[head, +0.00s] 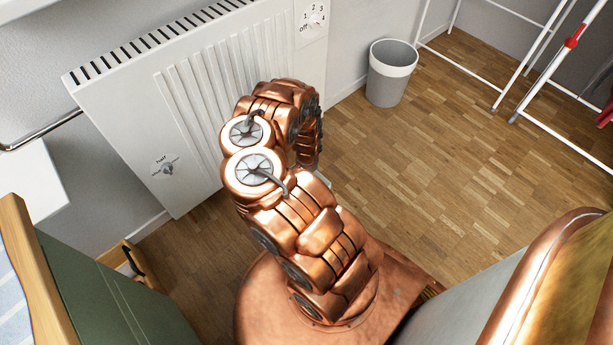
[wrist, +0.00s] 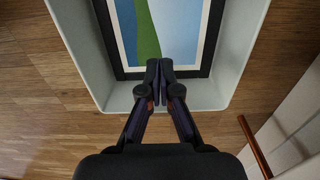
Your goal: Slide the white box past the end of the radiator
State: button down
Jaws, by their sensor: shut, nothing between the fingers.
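The white box (wrist: 236,70) is an open, shallow box in the wrist view, with a dark-framed picture (wrist: 122,72) lying inside it. My gripper (wrist: 160,66) is shut with nothing between its fingers. Its fingertips overlap the picture's near edge and the box's near side; I cannot tell if they touch. In the head view, my arm hides the gripper and nearly all of the box; only a pale sliver (head: 322,180) shows beside the arm. The white radiator (head: 120,110) stands along the wall at left, its right end by the numbered dial.
A grey-white bin (head: 391,73) stands on the wooden floor beyond the radiator. A white rack (head: 520,70) stands at upper right. Open floor (head: 440,160) lies right of my arm. A green cabinet piece with a wooden edge (head: 90,290) is at lower left.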

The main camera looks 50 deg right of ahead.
notch_tip(320, 180, down, 3)
jog(key=shift+s+f+b, duration=0.1)
jog(key=shift+b, duration=0.65)
jog(key=d, duration=0.2)
jog(key=shift+d+r+b, duration=0.3)
jog(key=shift+b, duration=0.1)
jog(key=shift+s+d+r, duration=0.1)
jog(key=shift+d+r, duration=0.1)
jog(key=shift+d, duration=0.55)
